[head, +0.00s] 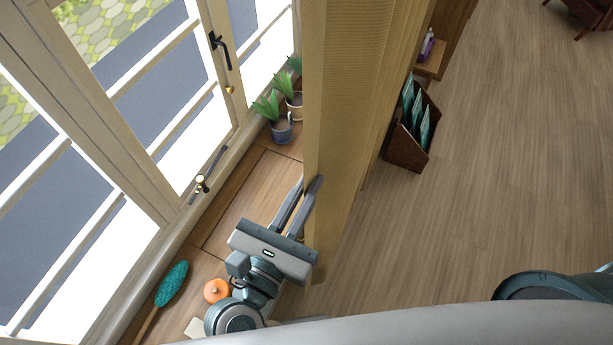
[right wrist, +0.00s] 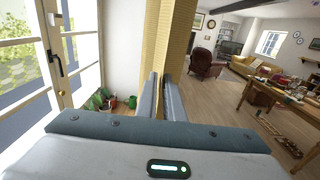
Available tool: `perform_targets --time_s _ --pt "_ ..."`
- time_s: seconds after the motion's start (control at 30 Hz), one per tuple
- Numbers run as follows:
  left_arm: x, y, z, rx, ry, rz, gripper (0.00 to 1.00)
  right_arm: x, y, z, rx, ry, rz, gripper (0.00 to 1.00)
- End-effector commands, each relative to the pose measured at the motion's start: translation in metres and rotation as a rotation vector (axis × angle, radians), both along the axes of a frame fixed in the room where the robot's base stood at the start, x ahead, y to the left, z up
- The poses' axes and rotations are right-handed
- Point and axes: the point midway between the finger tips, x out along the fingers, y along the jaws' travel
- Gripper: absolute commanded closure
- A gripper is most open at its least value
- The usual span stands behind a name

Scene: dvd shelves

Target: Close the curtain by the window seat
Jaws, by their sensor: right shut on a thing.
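The yellow-tan curtain (head: 350,90) hangs in folds at the right end of the window seat (head: 250,200), and its left edge overlaps the view of the potted plants. In the right wrist view the curtain (right wrist: 178,38) rises straight up ahead of the fingers. My right gripper (head: 309,184) is shut on the curtain's near left edge, one finger on each side of it. Its fingers also show in the right wrist view (right wrist: 162,78). The window (head: 130,110) beside the seat is largely uncovered. My left gripper is not in view.
Potted plants (head: 280,128) stand on the seat's far end. An orange lidded pot (head: 216,290) and a teal brush (head: 172,284) lie near my right wrist. A brown magazine holder (head: 408,150) stands right of the curtain. The wooden floor (head: 480,170) to the right is clear.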

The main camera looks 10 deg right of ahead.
Motion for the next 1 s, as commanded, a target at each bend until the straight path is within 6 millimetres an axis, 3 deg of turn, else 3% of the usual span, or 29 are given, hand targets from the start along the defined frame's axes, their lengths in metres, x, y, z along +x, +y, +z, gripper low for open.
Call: perform_targets --time_s 0.3,0.33,0.4,1.0 --pt "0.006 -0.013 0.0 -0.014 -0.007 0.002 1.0 0.0 0.0 -0.001 -0.002 0.001 0.002 1.0" --pt "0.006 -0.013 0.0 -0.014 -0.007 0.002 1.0 0.0 0.0 -0.001 -0.002 0.001 0.002 0.88" --pt "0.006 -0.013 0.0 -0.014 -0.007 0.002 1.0 0.0 0.0 -0.001 -0.002 0.001 0.001 0.73" --pt "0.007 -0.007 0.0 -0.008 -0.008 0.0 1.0 0.005 0.001 0.0 -0.001 -0.001 0.002 0.73"
